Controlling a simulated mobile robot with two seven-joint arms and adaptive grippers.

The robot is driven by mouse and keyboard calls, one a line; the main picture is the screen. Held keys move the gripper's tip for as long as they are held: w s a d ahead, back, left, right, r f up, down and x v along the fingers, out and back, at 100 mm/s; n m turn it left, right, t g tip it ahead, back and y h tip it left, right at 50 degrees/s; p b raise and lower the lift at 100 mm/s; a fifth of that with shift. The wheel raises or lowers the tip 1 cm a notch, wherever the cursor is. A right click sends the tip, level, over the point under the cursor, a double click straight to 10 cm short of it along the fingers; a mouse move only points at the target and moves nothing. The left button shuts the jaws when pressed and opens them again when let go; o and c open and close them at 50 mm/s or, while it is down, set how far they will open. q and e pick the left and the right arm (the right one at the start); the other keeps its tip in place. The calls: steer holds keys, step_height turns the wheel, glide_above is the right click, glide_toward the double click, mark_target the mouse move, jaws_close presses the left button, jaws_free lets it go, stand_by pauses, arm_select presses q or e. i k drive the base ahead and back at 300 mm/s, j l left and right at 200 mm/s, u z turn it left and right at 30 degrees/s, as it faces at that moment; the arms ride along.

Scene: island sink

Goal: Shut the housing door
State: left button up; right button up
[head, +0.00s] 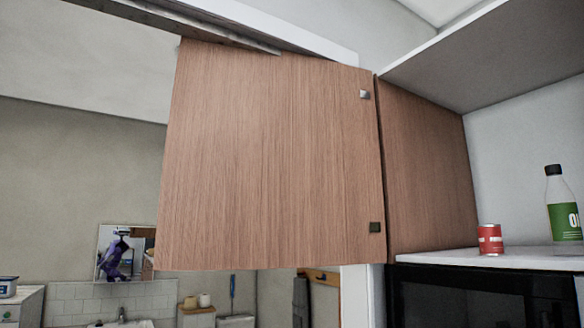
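A wooden housing door (270,160) hangs open on the left side of a wall housing, its broad face toward me. Two small hinges, a light one (364,94) and a dark one (375,227), sit along its right edge. The housing's wooden side wall (425,165) stands just right of that edge. Inside the housing, a red can (490,239) and a bottle with a green label (565,205) stand on the white shelf (440,259). Neither of my grippers is in view.
A dark appliance (480,296) sits below the shelf. A grey upper panel (500,55) covers the housing's top. Behind the door, a mirror (126,253), a sink (120,322) and a white-tiled wall are farther back. No obstacle shows directly before the door.

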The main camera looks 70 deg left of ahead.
mark_target(271, 162)
steer(key=j, duration=0.4)
steer(key=k+j+z, duration=0.1)
steer(key=j, duration=0.3)
steer(key=k+j+z, duration=0.1)
steer(key=j, duration=0.3)
steer(key=k+j, duration=0.15)
steer(key=j, duration=0.25)
steer(key=k+j+z, duration=0.1)
steer(key=j, duration=0.3)
steer(key=k+j, duration=0.1)
steer(key=j, duration=0.25)
steer(key=k+j+z, duration=0.1)
steer(key=j, duration=0.3)
steer(key=k+j+z, duration=0.1)
steer(key=j, duration=0.3)
steer(key=j+z, duration=0.1)
steer(key=j, duration=0.4)
steer(key=k+j+z, duration=0.1)
steer(key=j, duration=0.45)
